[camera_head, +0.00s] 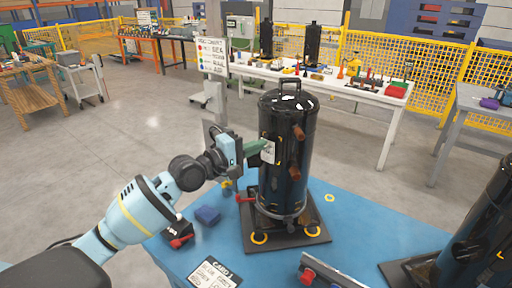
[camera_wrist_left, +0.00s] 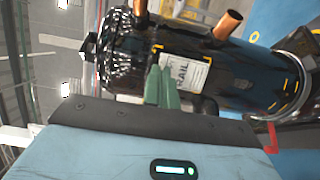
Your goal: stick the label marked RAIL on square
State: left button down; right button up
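The white label (camera_head: 267,151) marked RAIL lies against the side of the black upright compressor (camera_head: 290,110). In the left wrist view the label (camera_wrist_left: 185,72) faces me and looks slightly tilted, with yellow corner marks beside it. My left gripper (camera_head: 257,147) reaches the label from the left. Its green fingers (camera_wrist_left: 161,86) are close together and overlap the label's lower left part. I cannot tell whether they pinch it or only press on it. The fingers hide part of the label's edge. My right gripper is not in view.
The compressor stands on a dark plate (camera_head: 318,235) on the blue table (camera_head: 345,205). Another black compressor (camera_head: 485,230) stands at right. Copper stubs (camera_head: 295,172) stick out near the label.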

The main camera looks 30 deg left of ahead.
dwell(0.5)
pick_arm(q)
jog(key=shift+p, duration=0.3)
dwell(0.8)
dwell(0.6)
jog(key=shift+w+d, duration=0.1)
jog(key=shift+w, duration=0.65)
dwell(0.8)
jog(key=c, duration=1.6)
grip_release()
jog(key=shift+c, duration=0.2)
